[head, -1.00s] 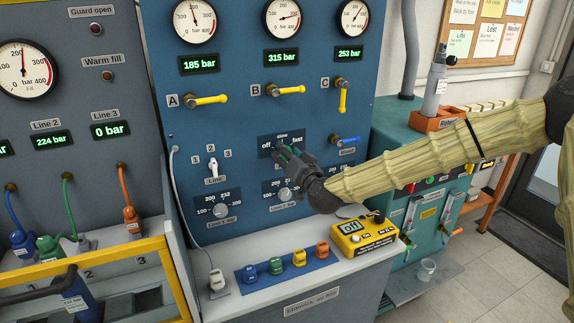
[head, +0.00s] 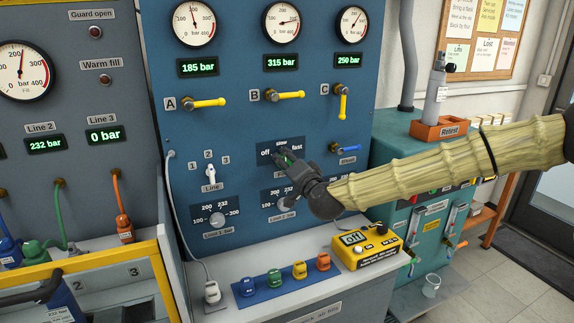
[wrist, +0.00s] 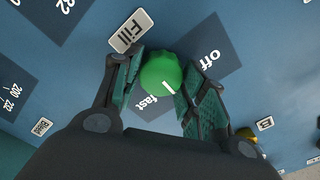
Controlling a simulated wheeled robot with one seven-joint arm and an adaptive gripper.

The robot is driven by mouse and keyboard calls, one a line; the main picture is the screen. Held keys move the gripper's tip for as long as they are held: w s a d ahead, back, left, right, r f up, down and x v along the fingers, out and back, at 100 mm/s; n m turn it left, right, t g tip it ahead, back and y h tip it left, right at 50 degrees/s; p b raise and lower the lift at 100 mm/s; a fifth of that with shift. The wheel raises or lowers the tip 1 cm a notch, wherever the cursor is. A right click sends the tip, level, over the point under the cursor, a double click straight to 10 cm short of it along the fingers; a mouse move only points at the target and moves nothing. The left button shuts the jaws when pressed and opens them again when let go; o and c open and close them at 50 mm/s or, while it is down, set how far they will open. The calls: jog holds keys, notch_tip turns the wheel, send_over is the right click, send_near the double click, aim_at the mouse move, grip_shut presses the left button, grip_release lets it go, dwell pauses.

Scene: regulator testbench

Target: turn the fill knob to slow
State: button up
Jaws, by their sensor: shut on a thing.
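The green fill knob (wrist: 161,73) sits on a dark plate (wrist: 216,42) on the blue panel. The wrist view shows "off" at upper right and "fast" at lower left. The knob's white mark points to the lower right, between these labels, towards a side covered by a finger. My gripper (wrist: 162,80) is shut on the knob, with one finger on each side. In the head view my gripper (head: 285,159) covers most of the knob.
Below the plate is a limit dial (head: 286,203), partly behind my gripper. A blue-handled valve (head: 346,149) is close at right, and yellow valve handles (head: 286,96) are above. A yellow box (head: 366,249) and several coloured connectors stand on the ledge below.

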jog(key=shift+d, duration=0.1)
jog(key=o, duration=1)
jog(key=shift+s, duration=0.1)
jog(key=v, duration=1.2)
